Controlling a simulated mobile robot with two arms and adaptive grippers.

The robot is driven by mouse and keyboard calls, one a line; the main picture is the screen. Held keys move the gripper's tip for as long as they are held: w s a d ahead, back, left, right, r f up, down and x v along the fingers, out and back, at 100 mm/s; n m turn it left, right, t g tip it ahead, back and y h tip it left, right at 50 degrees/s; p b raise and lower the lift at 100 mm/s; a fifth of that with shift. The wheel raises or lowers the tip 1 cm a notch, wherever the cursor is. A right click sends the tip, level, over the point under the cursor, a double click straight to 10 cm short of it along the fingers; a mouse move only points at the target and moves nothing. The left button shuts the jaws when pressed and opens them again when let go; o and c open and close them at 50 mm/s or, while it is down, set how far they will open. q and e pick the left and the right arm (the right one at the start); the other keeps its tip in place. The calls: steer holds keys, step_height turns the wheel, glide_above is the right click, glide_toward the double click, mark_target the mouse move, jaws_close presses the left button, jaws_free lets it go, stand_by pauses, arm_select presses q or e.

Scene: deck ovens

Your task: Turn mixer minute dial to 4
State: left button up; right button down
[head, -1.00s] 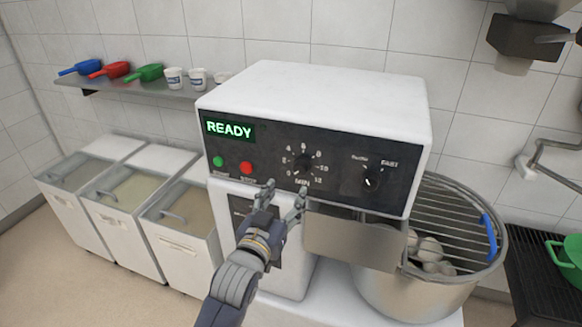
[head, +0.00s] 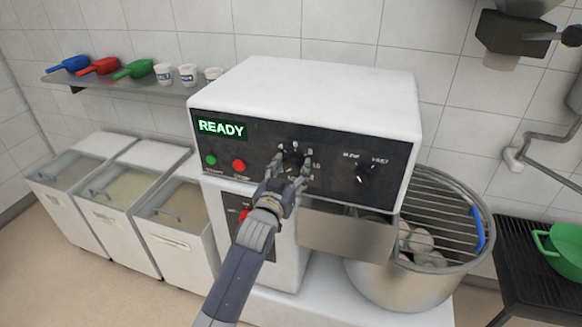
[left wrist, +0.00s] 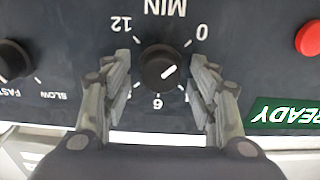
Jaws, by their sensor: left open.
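The black minute dial (left wrist: 158,68) sits on the mixer's dark panel (head: 330,155), beneath the upside-down MIN label in the left wrist view. Its white mark points up and right there, toward the 0 side of the scale. My left gripper (head: 289,170) is open, with one finger on each side of the dial. A gap shows between the dial and each finger in the left wrist view. The fingers hide some scale numbers, and the gripper partly covers the dial in the head view. My right gripper is not in view.
A speed knob (head: 364,172) is right of the dial; green (head: 211,160) and red (head: 239,166) buttons are left. The display (head: 221,127) reads READY. The mixer bowl (head: 405,285) with its wire guard stands at lower right. Flour bins (head: 125,240) stand at left.

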arm_select(q)
steer(key=c, duration=1.1)
steer(key=shift+o, duration=0.2)
steer(key=shift+m, duration=0.4)
steer(key=m, duration=0.2)
steer(key=shift+m, duration=0.4)
steer(key=m, duration=0.5)
steer(key=shift+d+m, duration=0.15)
steer(key=shift+m, duration=0.15)
steer(key=m, duration=0.4)
steer(key=shift+f, duration=0.1)
steer(key=m, duration=0.4)
steer(key=shift+f+p, duration=0.15)
steer(key=shift+p, duration=0.15)
steer(key=shift+m, duration=0.4)
